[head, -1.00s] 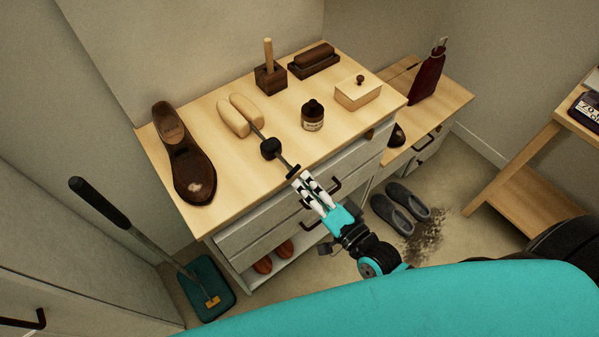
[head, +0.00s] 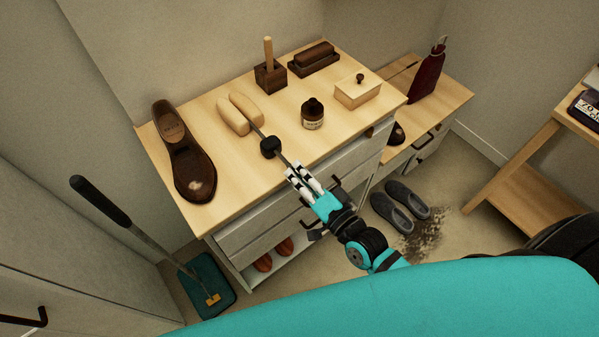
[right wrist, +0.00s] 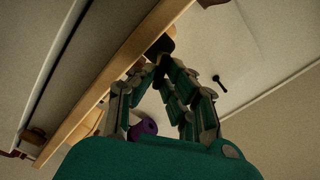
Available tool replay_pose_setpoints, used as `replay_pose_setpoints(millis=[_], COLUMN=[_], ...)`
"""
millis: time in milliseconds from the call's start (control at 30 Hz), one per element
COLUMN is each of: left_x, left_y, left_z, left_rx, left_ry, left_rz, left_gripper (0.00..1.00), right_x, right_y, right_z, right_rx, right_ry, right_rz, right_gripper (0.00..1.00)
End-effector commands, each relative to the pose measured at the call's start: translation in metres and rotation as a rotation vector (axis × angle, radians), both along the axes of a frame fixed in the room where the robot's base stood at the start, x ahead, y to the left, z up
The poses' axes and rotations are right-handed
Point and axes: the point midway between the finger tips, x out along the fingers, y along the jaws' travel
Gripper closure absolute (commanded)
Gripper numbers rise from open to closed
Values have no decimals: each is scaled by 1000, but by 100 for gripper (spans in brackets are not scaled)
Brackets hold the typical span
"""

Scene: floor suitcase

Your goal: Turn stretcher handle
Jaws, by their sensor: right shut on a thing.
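The shoe stretcher lies on the wooden cabinet top. Its two pale wooden halves (head: 239,113) lie side by side, and a black block (head: 270,147) sits on its dark rod. The rod runs toward the front edge, where the handle is mostly hidden by my right gripper (head: 296,174). My right gripper is shut on the stretcher handle. In the right wrist view the fingers close around the dark handle (right wrist: 160,47). A brown leather shoe (head: 186,160) stands left of the stretcher. My left gripper does not show.
A small bottle (head: 312,115), a wooden box (head: 358,91) and dark brush blocks (head: 313,58) stand farther back on the cabinet top. Grey slippers (head: 401,205) lie on the floor beside dark dirt. A dustpan (head: 208,284) stands at lower left.

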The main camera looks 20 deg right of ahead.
Motion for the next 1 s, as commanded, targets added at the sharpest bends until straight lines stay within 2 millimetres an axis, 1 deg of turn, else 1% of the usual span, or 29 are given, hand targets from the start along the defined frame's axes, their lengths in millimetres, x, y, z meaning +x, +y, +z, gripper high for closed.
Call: replay_pose_setpoints(millis=[167,367,567,1000], left_x=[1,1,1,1], left_y=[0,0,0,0], left_z=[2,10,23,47], left_rx=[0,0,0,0], left_ry=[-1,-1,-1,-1], left_rz=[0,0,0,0], left_gripper=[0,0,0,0], right_x=[0,0,0,0], right_y=[0,0,0,2], right_z=[0,2,3,4], right_rx=[-21,-100,-247,-640], right_ry=[-7,-34,-85,-228], right_rz=[0,0,0,0], right_gripper=[100,100,100,100])
